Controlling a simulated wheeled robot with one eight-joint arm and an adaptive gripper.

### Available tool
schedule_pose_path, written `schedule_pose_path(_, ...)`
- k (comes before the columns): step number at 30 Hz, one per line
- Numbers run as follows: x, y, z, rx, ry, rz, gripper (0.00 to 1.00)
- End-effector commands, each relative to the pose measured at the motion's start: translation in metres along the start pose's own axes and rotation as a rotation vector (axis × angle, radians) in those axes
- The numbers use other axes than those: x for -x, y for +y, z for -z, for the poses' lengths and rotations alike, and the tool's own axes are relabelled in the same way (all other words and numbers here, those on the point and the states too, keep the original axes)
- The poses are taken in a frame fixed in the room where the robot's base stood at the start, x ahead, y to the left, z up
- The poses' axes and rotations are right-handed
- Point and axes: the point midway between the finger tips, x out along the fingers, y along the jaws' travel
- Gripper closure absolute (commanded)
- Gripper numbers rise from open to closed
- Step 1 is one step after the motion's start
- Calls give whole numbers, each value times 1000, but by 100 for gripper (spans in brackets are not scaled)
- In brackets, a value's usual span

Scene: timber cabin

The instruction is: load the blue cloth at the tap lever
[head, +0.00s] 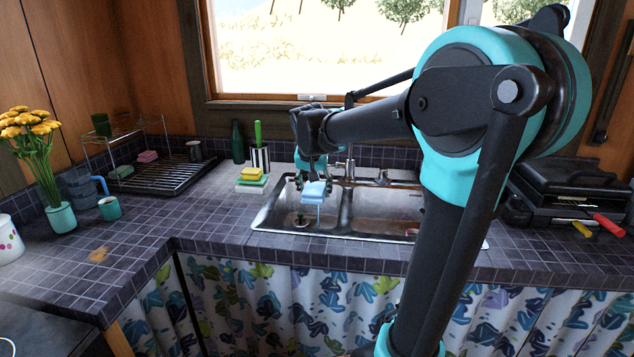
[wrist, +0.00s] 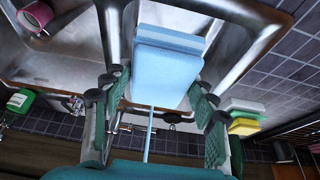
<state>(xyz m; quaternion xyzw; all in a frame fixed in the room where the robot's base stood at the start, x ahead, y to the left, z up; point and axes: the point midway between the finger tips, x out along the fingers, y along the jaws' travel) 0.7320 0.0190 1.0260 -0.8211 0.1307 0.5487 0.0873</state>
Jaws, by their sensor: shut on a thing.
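My gripper (head: 310,177) is over the left basin of the sink and is shut on the light blue cloth (head: 315,190). In the wrist view the cloth (wrist: 166,68) is a thick pale blue block between the green finger pads of my gripper (wrist: 165,96). It hangs clear above the basin floor. A thin pale blue line runs below it in the head view; I cannot tell whether it is water. The tap (head: 350,165) stands behind the sink, right of my gripper. A small metal fitting (head: 382,175) stands farther right; I cannot tell whether it is the lever.
A pink mug (wrist: 36,15) lies in the other basin. Yellow and green sponges (head: 251,176), a dark bottle (head: 238,142) and a utensil holder (head: 260,157) stand left of the sink. A dish rack (head: 160,176) is farther left. The left counter has free room.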

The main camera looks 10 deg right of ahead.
Motion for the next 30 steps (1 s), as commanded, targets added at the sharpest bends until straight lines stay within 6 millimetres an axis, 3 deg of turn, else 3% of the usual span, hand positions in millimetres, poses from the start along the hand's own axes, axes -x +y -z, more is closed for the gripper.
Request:
schedule_pose_path(14,1,0,0,0,0,0,65)
schedule_pose_path(30,40,3,-22,2,0,0,65)
